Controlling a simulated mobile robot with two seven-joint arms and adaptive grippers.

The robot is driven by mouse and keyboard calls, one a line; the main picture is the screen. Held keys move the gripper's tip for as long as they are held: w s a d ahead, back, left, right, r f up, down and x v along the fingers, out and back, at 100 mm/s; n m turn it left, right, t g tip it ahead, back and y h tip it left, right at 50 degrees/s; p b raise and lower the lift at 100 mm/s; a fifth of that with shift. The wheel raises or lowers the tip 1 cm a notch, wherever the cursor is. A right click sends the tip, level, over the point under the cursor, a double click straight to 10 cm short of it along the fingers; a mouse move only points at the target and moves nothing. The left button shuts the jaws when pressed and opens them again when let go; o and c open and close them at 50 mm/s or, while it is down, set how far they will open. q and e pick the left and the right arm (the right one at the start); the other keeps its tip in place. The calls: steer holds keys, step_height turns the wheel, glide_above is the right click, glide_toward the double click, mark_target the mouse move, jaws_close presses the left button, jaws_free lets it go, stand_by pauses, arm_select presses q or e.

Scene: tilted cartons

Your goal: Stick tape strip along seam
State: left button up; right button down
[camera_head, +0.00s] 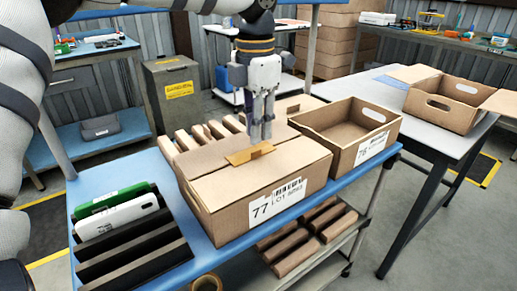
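A closed brown carton (220,170) labelled 77 stands on the blue table top, its top flaps meeting along a seam. A short tan-yellow tape strip (240,157) is at the carton's top, near the seam; whether it lies flat against the cardboard is hard to tell. My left gripper (260,138) points down over the carton, its grey fingers close together with the strip at their tips. The fingers hide part of the carton's far top edge. My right gripper is not in view.
A black slotted rack (140,254) holds a white and a green item at the left. Several brown blocks (190,138) stand behind the closed carton. Another open carton (447,102) sits on the grey table (380,92).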

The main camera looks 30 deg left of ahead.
arm_select(q)
step_height(320, 180, down, 2)
steer(key=shift+f, duration=0.2)
steer(key=shift+w+f, duration=0.1)
steer(key=shift+f, duration=0.9)
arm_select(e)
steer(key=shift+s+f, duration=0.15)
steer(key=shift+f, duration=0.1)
arm_select(q)
jaws_close()
steer(key=shift+r+p, duration=0.35)
steer(key=shift+r, duration=1.05)
steer(key=shift+r+p, duration=0.35)
steer(key=shift+r, duration=1.8)
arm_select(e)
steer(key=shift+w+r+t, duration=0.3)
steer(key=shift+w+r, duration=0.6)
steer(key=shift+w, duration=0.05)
